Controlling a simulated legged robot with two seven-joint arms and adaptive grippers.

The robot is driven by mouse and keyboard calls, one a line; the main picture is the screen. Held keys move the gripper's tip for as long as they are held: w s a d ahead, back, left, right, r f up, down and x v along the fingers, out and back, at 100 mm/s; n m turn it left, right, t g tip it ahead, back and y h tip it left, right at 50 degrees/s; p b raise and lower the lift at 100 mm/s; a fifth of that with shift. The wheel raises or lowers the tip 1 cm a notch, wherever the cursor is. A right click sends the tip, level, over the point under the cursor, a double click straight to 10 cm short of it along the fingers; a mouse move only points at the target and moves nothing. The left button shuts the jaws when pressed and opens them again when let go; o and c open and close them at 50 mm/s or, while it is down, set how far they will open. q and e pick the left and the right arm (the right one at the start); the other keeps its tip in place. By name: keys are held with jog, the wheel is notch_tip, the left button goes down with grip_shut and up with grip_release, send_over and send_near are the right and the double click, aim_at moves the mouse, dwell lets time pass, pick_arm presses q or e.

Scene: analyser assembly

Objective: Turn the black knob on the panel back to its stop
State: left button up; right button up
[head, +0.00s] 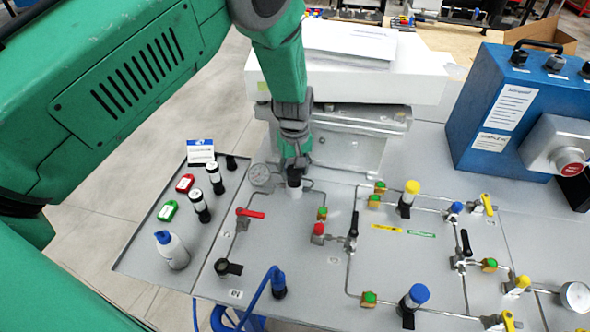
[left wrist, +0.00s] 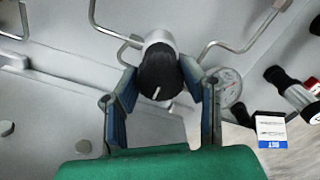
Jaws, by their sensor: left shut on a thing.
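The black knob (left wrist: 158,72) sits on a light-coloured round base and carries a white pointer line, seen in the left wrist view. My left gripper (left wrist: 160,85) is shut on it, one finger on each side of the black part. In the head view my left gripper (head: 294,160) reaches down to the panel (head: 290,230) at its back edge. My right gripper is not in either view.
A round gauge (head: 260,175) sits just left of the knob, with thin pipes close by. A red-handled valve (head: 250,213) and a black-handled valve (head: 353,228) stand nearer the front. A white box (head: 350,75) stands behind the gripper, and a blue case (head: 505,115) at the right.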

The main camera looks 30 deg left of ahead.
pick_arm(q)
jog(key=shift+w+a+r, duration=0.1)
jog(key=shift+w+r, duration=0.2)
jog(key=shift+w, duration=0.1)
jog(key=o, duration=1.1)
jog(key=shift+o, duration=0.2)
jog(key=shift+s+f, duration=0.1)
jog(key=shift+f, duration=0.05)
notch_tip(320, 180, up, 12)
jog(key=shift+f, duration=0.15)
